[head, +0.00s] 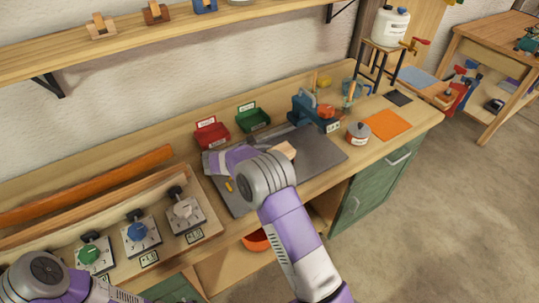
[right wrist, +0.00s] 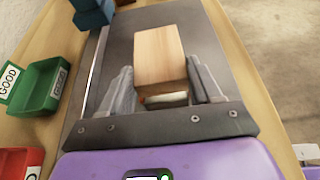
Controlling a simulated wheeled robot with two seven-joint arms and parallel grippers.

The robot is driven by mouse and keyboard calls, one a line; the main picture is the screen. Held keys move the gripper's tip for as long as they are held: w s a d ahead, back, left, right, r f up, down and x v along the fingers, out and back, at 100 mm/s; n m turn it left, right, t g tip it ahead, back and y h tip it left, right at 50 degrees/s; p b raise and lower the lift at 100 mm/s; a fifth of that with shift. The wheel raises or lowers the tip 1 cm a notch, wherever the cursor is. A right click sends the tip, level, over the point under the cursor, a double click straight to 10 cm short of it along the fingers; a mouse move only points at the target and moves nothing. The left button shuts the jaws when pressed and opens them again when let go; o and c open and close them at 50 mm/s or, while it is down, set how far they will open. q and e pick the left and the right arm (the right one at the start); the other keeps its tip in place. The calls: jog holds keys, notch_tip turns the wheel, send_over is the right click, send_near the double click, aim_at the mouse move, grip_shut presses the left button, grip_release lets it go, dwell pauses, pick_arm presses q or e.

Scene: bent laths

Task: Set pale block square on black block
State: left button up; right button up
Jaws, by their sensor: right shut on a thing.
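The pale wooden block (right wrist: 159,52) is between the fingers of my right gripper (right wrist: 161,72), which is shut on it. The block sits over the grey mat in the right wrist view; whether it touches anything below cannot be told. In the head view the pale block (head: 285,150) shows just past my right wrist, which hides the fingers. A small whitish and reddish thing (right wrist: 165,100) shows under the block near the gripper's base. I cannot make out a black block in either view. My left arm enters at the lower left of the head view; its gripper is outside the picture.
A red bin (head: 211,134) and a green bin (head: 254,119) stand behind the grey mat (head: 322,152). A blue clamp-like tool (head: 306,108), a round tin (head: 358,133) and an orange mat (head: 387,125) are to the right. Panels with knobs (head: 140,232) stand left.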

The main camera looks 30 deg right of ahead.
jog(key=shift+f, duration=0.4)
jog(key=o, duration=1.3)
jog(key=shift+o, duration=0.2)
